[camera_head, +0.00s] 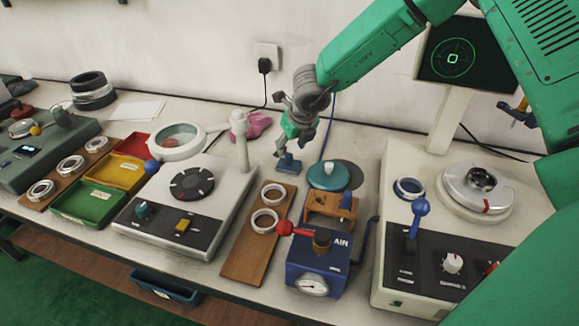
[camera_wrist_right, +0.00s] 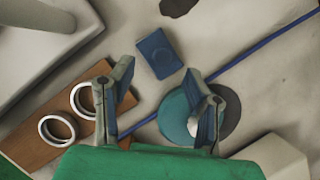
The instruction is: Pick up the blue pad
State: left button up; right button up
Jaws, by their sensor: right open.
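The blue pad (camera_head: 289,163) is a small dark blue block on the grey worktop, behind the wooden board. It also shows in the right wrist view (camera_wrist_right: 159,54), lying a little tilted, just ahead of the fingertips. My right gripper (camera_head: 300,142) hangs over the pad from above, and its fingers are apart. In the right wrist view the open fingers (camera_wrist_right: 158,78) have nothing between them, and the pad lies beyond them. The lower fingertips partly overlap the pad's surroundings in the head view. I do not see my left gripper.
A teal round lid (camera_head: 327,177) on a dark disc stands right of the pad, and a blue cable runs beside it. A wooden board (camera_head: 247,258) with two metal rings lies in front. A magnifier station (camera_head: 200,215) is left. A pink cloth (camera_head: 253,124) lies behind.

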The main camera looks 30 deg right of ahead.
aim_at(288, 154)
jog(key=shift+w+a+f, duration=0.2)
jog(key=shift+f, duration=0.25)
jog(key=x, duration=0.4)
jog(key=shift+w+d+f, duration=0.15)
jog(key=shift+d+f, duration=0.1)
jog(key=shift+d, duration=0.2)
jog(key=shift+d+f, duration=0.1)
jog(key=shift+d, duration=0.05)
jog(key=shift+a, duration=0.2)
grip_shut()
jog(key=shift+a, duration=0.1)
